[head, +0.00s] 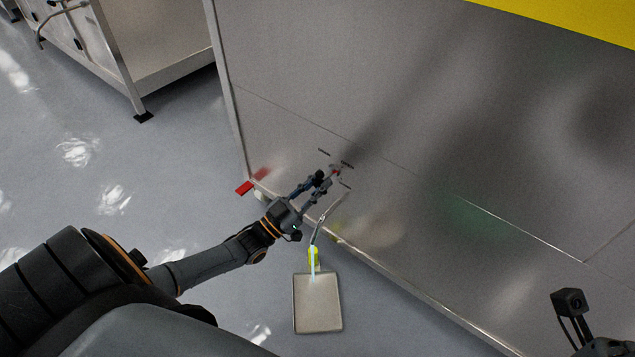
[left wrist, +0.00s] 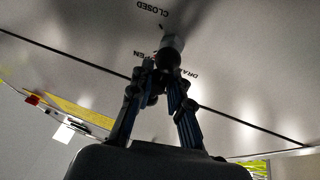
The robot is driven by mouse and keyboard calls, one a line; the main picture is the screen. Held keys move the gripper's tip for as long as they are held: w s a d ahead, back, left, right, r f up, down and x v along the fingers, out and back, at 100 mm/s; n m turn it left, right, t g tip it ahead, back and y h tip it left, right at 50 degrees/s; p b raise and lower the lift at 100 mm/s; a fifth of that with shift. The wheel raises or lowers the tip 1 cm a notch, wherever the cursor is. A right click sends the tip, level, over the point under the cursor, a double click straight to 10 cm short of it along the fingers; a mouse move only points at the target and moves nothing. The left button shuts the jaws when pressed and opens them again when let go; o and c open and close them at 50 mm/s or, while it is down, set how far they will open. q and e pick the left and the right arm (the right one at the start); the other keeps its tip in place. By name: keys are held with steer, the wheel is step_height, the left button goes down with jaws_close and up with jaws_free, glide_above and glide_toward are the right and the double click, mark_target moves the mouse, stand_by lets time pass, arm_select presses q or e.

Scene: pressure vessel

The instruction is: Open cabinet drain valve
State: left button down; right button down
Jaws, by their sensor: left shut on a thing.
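The drain valve handle has a dark round knob (left wrist: 168,59) on a silver stem, in the left wrist view at the metal cabinet panel (left wrist: 90,45). My left gripper (left wrist: 166,66) is shut on the knob, its fingers on either side. In the head view my left gripper (head: 328,183) is at the low part of the cabinet front (head: 400,120), and its fingers largely hide the valve. Labels reading "CLOSED" (left wrist: 152,11) and, partly hidden, "OPEN" and "DRAIN" surround the handle. My right gripper is out of view; only part of the right arm shows at lower right.
A red pedal-like piece (head: 244,188) sticks out at the cabinet's corner. A metal bench (head: 165,70) stands at upper left.

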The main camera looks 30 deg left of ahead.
arm_select(q)
steer(key=shift+s+d+f+n, duration=0.15)
steer(key=shift+d+f+n, duration=0.2)
steer(key=shift+n, duration=0.35)
steer(key=c, duration=1.4)
jaws_free()
steer(key=shift+r, duration=0.15)
steer(key=shift+o, duration=0.2)
steer(key=shift+r, duration=0.1)
steer(key=v, duration=1.2)
steer(key=shift+d, duration=0.2)
